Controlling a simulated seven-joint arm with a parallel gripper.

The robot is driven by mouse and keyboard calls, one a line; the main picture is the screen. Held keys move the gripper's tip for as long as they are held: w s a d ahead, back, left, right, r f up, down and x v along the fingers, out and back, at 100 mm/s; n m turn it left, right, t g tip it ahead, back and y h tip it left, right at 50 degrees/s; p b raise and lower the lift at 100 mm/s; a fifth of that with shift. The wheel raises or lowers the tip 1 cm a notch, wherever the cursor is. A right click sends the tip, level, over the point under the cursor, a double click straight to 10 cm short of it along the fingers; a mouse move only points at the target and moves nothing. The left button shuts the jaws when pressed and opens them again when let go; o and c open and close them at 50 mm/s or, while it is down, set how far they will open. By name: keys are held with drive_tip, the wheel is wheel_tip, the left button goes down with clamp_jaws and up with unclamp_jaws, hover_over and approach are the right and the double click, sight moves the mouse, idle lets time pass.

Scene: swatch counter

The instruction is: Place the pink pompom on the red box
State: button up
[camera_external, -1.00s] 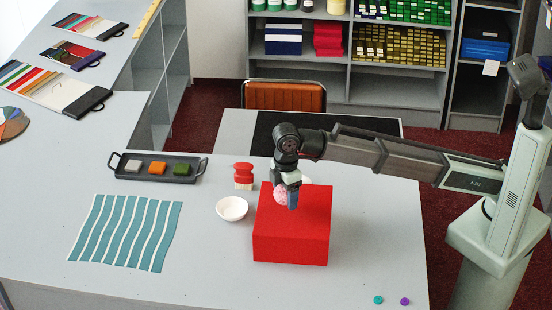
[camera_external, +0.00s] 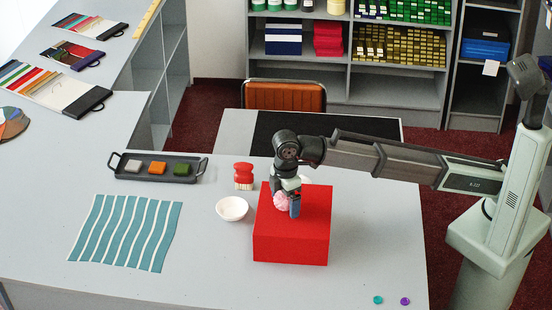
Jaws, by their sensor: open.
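The red box (camera_external: 291,248) stands on the grey counter, right of the middle. The pink pompom (camera_external: 281,201) is at the top of the red box, toward its left back part, and appears to rest on it. My gripper (camera_external: 287,207) points down over the box with its fingers open around or right beside the pompom. A blue finger shows just right of the pompom; the other finger is mostly hidden.
A white bowl (camera_external: 232,208) and a red-handled brush (camera_external: 243,176) stand left of the box. A dark tray (camera_external: 130,173) with coloured squares and a teal striped cloth (camera_external: 126,232) lie farther left. Teal (camera_external: 378,300) and purple (camera_external: 405,301) discs lie at the front right.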

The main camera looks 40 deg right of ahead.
drive_tip(key=shift+r, duration=2.2)
drive_tip(key=shift+w+a, duration=0.1)
